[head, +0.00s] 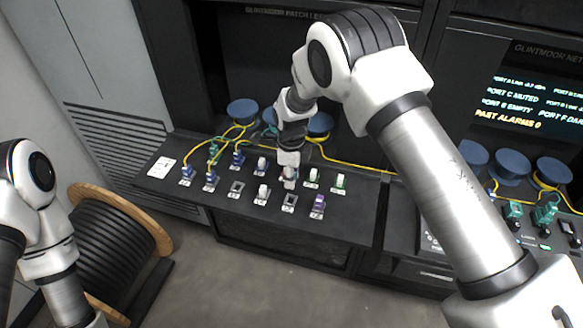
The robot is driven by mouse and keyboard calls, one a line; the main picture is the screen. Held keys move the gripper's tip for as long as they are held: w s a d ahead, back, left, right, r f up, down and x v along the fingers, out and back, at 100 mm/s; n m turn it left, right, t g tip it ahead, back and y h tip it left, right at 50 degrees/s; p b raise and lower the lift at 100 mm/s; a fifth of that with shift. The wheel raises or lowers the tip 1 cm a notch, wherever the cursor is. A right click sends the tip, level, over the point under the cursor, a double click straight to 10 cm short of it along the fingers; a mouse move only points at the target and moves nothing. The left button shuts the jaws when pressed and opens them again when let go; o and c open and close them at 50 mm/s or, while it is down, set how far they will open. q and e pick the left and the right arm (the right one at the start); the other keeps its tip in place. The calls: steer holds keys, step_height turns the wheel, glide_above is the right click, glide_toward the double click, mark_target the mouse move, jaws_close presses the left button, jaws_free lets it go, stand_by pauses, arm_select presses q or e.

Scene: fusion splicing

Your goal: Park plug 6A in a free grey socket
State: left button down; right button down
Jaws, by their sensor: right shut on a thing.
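My right gripper (289,168) reaches down over the middle of the dark patch shelf. It is shut on a pale plug (289,176) in the back row, mostly hidden by the fingers. I cannot tell if the plug is seated or lifted, or read whether it is 6A. Two grey sockets look empty in the front row: one left of centre (237,187) and one below my right gripper (290,201). My left arm shows at the left edge; its gripper is out of view.
White plugs (263,192) and a purple plug (318,206) stand nearby. Blue spools (243,110) line the back. A wooden cable reel (125,215) stands on the floor. A status screen (535,105) glows at right.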

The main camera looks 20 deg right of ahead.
steer(key=shift+w+a+f, duration=0.15)
steer(key=shift+f, duration=0.2)
step_height(320, 180, down, 4)
steer(key=b, duration=0.3)
steer(key=shift+f, duration=0.2)
steer(key=shift+w+f+b, duration=0.15)
steer(key=shift+f+b, duration=0.2)
steer(key=shift+f, duration=0.45)
steer(key=shift+r, duration=0.1)
steer(key=shift+b, duration=0.3)
